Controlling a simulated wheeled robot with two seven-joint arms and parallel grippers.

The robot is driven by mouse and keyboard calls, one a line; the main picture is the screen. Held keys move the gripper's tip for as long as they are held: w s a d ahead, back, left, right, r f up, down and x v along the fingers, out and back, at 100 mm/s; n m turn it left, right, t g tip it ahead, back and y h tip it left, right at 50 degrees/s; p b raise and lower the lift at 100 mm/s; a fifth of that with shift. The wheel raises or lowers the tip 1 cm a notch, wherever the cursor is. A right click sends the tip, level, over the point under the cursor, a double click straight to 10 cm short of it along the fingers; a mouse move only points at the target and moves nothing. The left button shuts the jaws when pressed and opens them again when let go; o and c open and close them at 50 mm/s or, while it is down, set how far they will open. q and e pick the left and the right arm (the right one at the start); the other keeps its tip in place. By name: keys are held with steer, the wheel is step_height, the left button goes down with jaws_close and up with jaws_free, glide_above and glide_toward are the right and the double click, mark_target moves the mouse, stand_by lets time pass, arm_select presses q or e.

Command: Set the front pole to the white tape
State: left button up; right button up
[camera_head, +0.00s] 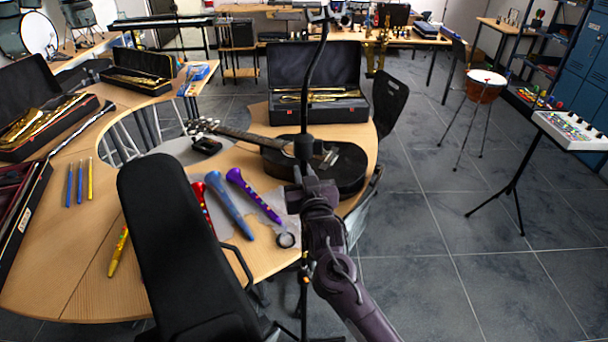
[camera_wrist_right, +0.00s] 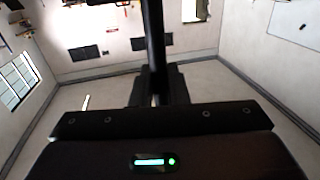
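The front pole (camera_head: 305,150) is a thin dark upright stand in the middle of the head view, with a curved neck above. It runs down in front of the table's edge. My right gripper (camera_head: 310,187) is at its middle, reaching in from below right. In the right wrist view, the pole (camera_wrist_right: 153,35) rises between the two fingers (camera_wrist_right: 157,90), which look closed around it. The pole's lower end is partly hidden by my arm. I cannot make out the white tape for certain. My left gripper is not in view.
A curved wooden table (camera_head: 75,260) with a black guitar (camera_head: 345,170), an open trumpet case (camera_head: 318,110) and coloured recorders (camera_head: 228,205) lies behind and left of the pole. Tiled floor (camera_head: 440,240) is open at right.

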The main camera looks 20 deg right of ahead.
steer(key=o, duration=0.4)
steer(key=shift+r, duration=0.3)
steer(key=shift+f, duration=0.15)
steer(key=s+b, duration=0.1)
steer(key=s, duration=0.1)
steer(key=s+b, duration=0.1)
steer(key=s, duration=0.2)
steer(key=s+b, duration=0.1)
steer(key=s, duration=0.1)
steer(key=shift+s+a, duration=0.35)
steer(key=shift+s, duration=0.05)
